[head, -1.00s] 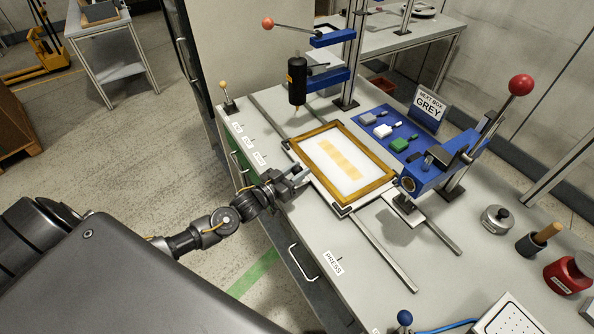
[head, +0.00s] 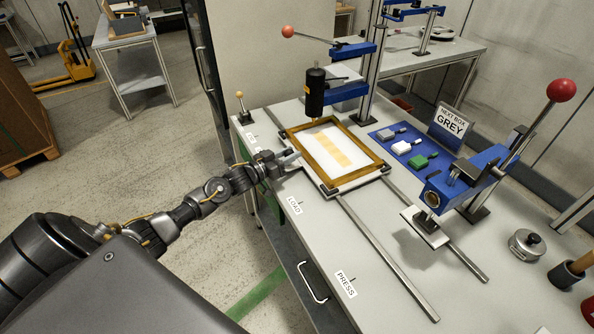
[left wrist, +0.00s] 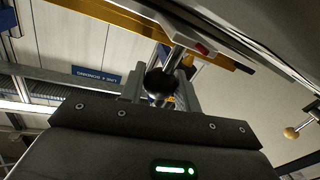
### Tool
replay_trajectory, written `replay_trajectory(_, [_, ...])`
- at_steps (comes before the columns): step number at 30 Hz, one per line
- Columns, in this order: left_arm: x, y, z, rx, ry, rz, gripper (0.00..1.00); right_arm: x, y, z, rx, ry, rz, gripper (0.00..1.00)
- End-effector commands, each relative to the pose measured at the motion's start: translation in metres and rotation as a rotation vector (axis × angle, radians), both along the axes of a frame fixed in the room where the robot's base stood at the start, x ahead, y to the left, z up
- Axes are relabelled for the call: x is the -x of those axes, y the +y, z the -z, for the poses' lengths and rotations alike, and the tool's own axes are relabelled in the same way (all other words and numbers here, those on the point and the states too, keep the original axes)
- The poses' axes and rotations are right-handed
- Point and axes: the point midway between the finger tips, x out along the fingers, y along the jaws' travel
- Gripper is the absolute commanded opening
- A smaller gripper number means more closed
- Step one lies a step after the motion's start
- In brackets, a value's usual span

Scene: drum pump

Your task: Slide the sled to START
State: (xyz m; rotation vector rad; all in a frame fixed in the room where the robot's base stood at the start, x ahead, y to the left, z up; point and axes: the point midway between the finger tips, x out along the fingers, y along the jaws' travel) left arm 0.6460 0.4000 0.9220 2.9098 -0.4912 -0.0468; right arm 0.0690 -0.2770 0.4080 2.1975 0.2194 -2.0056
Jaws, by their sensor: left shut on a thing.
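The sled (head: 378,171) is a flat plate with black corner clamps on two long rails, carrying a wooden frame (head: 372,174) around a white sheet with a yellowish strip. It stands toward the far end of the rails, beneath the black upright tool (head: 315,92). My left gripper (head: 287,160) is at the sled's near left edge. In the left wrist view its fingers (left wrist: 160,88) are shut around a black ball knob (left wrist: 160,82) on a metal stem, which appears to be the sled's handle. A label (head: 251,138) at the far left is too small to read. My right gripper is out of view.
The LOAD (head: 294,205) and PRESS (head: 345,284) labels lie along the bench's left edge. A blue lever press (head: 450,190) stands at right, and a small yellow-knobbed lever (head: 241,105) at far left.

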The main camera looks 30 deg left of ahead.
Motion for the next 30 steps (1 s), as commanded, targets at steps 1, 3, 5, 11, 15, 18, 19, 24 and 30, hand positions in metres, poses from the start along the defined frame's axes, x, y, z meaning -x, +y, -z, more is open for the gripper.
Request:
replay_trajectory(1, [-0.004, 0.007, 0.002, -0.002, -0.003, -0.003, 0.0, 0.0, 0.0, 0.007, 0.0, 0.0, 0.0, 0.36])
replay_trajectory(3, [-0.008, 0.014, 0.002, -0.001, -0.002, -0.002, 0.0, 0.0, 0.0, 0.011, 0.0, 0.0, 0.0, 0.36])
replay_trajectory(5, [-0.011, 0.018, 0.001, -0.001, -0.002, -0.001, 0.0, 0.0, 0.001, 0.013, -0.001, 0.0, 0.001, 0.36])
replay_trajectory(11, [-0.015, 0.024, 0.0, 0.0, 0.0, 0.002, 0.0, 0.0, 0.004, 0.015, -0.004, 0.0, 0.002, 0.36])
replay_trajectory(15, [-0.015, 0.024, 0.0, 0.0, 0.0, 0.002, 0.0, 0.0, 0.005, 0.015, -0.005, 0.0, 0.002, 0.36])
replay_trajectory(18, [-0.015, 0.024, 0.0, 0.0, 0.0, 0.003, 0.0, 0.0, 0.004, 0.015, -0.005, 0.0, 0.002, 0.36])
replay_trajectory(19, [-0.015, 0.024, 0.0, 0.0, 0.001, 0.002, 0.0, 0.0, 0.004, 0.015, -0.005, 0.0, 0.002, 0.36])
replay_trajectory(24, [-0.015, 0.024, 0.0, 0.0, 0.001, 0.002, 0.47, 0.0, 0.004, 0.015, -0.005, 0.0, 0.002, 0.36])
replay_trajectory(30, [-0.014, 0.025, 0.0, 0.0, 0.001, 0.001, 0.52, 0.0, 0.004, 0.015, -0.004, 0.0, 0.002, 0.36])
